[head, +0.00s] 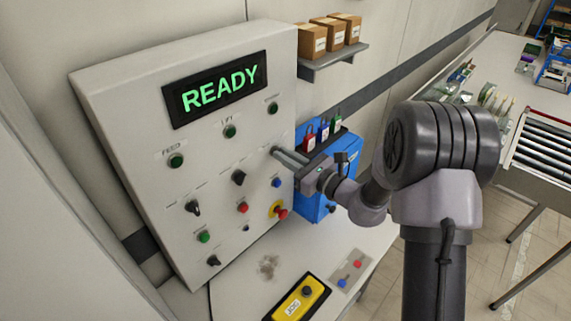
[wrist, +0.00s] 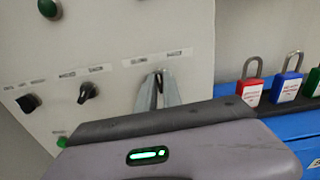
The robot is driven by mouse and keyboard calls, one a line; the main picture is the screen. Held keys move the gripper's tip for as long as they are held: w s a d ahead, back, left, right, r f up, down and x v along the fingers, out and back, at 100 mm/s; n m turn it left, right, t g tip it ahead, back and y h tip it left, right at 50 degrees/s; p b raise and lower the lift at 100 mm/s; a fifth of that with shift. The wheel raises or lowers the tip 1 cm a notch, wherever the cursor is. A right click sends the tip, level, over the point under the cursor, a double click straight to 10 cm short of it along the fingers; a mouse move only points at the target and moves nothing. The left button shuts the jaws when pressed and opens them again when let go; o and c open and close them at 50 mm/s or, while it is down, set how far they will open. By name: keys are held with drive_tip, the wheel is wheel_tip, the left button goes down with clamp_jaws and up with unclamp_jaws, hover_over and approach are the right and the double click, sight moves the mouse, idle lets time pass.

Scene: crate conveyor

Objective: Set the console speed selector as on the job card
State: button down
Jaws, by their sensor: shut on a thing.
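The console (head: 140,130) is a pale panel with a screen (head: 215,88) reading READY in green. Its right-hand black selector knob (wrist: 159,88) sits between the fingers of my gripper (head: 277,152). My gripper (wrist: 158,92) is shut on this knob at the panel's right side; the fingers hide most of it, so its setting cannot be read. Two other black selectors in the same row are free, a middle one (head: 238,177) and a left one (head: 192,208). Small labels sit above them, too small to read. I cannot make out a job card.
A red emergency button (head: 281,212) on yellow is below my gripper. A blue box (head: 340,160) with red, blue and green padlocks stands close right of the console. A yellow pendant (head: 297,300) lies on the table below. Cardboard boxes (head: 328,36) sit on a shelf above.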

drive_tip(key=n+b, duration=0.4)
drive_tip(key=b, duration=0.1)
drive_tip(key=n+b, duration=0.4)
drive_tip(key=shift+s+a+f+b, duration=0.15)
drive_tip(key=shift+f+b, duration=0.05)
drive_tip(key=shift+b, duration=0.15)
idle(0.3)
drive_tip(key=c, duration=1.5)
unclamp_jaws()
drive_tip(key=shift+r, duration=0.1)
drive_tip(key=p+v, duration=0.2)
drive_tip(key=v, duration=1.5)
drive_tip(key=shift+s+r, duration=0.1)
